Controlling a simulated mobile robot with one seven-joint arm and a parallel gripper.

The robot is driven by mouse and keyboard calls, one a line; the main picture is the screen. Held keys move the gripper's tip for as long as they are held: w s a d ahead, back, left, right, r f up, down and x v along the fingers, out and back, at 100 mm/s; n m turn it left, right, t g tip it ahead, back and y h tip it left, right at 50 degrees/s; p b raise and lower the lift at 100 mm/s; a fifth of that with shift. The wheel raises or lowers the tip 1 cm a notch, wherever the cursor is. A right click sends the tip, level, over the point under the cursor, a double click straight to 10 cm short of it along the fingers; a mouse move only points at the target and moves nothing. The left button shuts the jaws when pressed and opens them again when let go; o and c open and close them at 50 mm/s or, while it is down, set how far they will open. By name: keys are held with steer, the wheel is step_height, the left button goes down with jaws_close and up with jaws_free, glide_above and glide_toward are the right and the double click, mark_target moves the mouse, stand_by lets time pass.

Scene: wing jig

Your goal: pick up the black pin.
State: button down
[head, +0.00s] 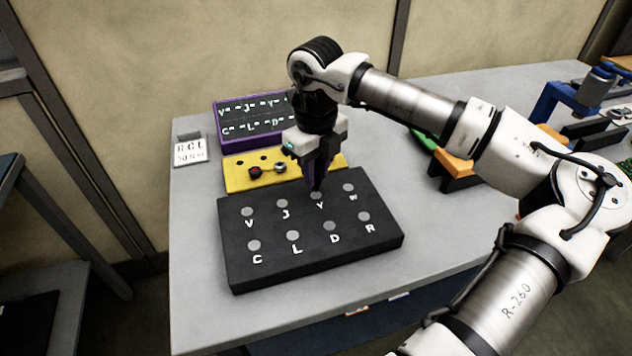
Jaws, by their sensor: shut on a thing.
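My gripper (317,184) points down over the back edge of the black lettered board (308,262), just behind the disc marked Y. It is shut on a small dark thing between its fingertips, taken as the black pin. The pin's outline blends with the dark fingers and the board, so its shape and tilt cannot be made out. I cannot tell whether its lower end touches the board. No other black pin shows clearly.
A yellow block (236,178) with holes, a red pin (254,172) and a silver pin (280,168) stands behind the board. A purple-edged lettered panel (250,110) and a white card (190,150) are farther back. Orange and blue fixtures (552,100) stand right.

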step_height(320, 180, up, 24)
steer(key=b, duration=0.1)
steer(key=shift+r, duration=0.15)
steer(key=shift+r, duration=0.1)
stand_by(0.4)
step_height(320, 180, up, 9)
steer(key=p, duration=0.9)
glide_above(316, 161)
steer(key=shift+s+f+b, duration=0.1)
steer(key=shift+f+b, duration=0.1)
steer(key=shift+b, duration=0.2)
